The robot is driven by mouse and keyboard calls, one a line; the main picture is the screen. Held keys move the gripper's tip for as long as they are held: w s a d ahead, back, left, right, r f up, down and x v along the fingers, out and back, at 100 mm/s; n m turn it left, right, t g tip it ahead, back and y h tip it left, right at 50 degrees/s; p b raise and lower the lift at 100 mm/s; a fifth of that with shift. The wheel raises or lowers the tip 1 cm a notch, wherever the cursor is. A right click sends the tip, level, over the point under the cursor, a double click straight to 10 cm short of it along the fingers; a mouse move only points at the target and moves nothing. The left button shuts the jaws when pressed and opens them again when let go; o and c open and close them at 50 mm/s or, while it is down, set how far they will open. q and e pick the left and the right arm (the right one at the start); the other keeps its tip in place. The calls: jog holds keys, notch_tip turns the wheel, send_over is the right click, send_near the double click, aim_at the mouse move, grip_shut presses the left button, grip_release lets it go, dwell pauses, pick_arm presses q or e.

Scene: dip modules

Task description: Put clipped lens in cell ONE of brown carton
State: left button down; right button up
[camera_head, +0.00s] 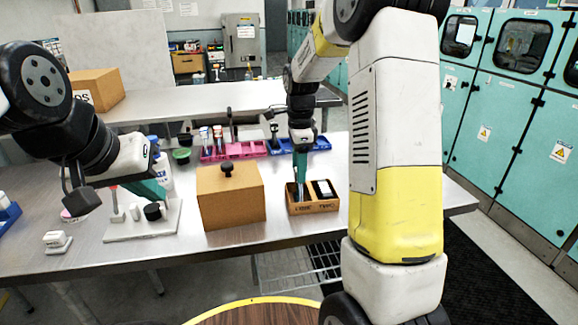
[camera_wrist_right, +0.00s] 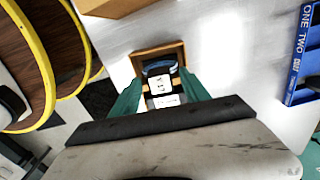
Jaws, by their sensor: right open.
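The small brown carton (camera_head: 313,208) stands on the metal table and has two cells side by side. Its front lettering is too small to read surely. My right gripper (camera_head: 299,198) is over the left cell, with its fingertips down at the carton. A dark piece with a white top (camera_head: 323,189) sits in the right cell. In the right wrist view, the open fingers (camera_wrist_right: 160,95) straddle the carton (camera_wrist_right: 182,50); a dark bluish rounded piece (camera_wrist_right: 158,70), perhaps the lens, lies inside. My left gripper (camera_head: 150,190) hovers by a white stand; its jaw gap is unclear.
A larger brown box with a black knob (camera_head: 231,195) stands left of the carton. Pink (camera_head: 240,150) and blue (camera_head: 300,146) racks stand behind. The white stand (camera_head: 143,222) holds a black knob. Free table lies right of the carton.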

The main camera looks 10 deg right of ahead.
notch_tip(320, 180, up, 10)
jog(key=r, duration=0.1)
jog(key=s+r+n+t+y, duration=0.1)
jog(key=s+r+n+t, duration=0.1)
jog(key=s+r+n, duration=0.4)
jog(key=s+a+f+n+t, duration=0.1)
jog(key=s+f+n+t, duration=0.1)
jog(key=s+n, duration=0.4)
jog(key=s+a+f+n+t+y, duration=0.1)
jog(key=s+n+t, duration=0.1)
jog(key=s+n, duration=0.5)
jog(key=s, duration=0.5)
jog(key=shift+s+f, duration=0.15)
jog(key=shift+f, duration=0.2)
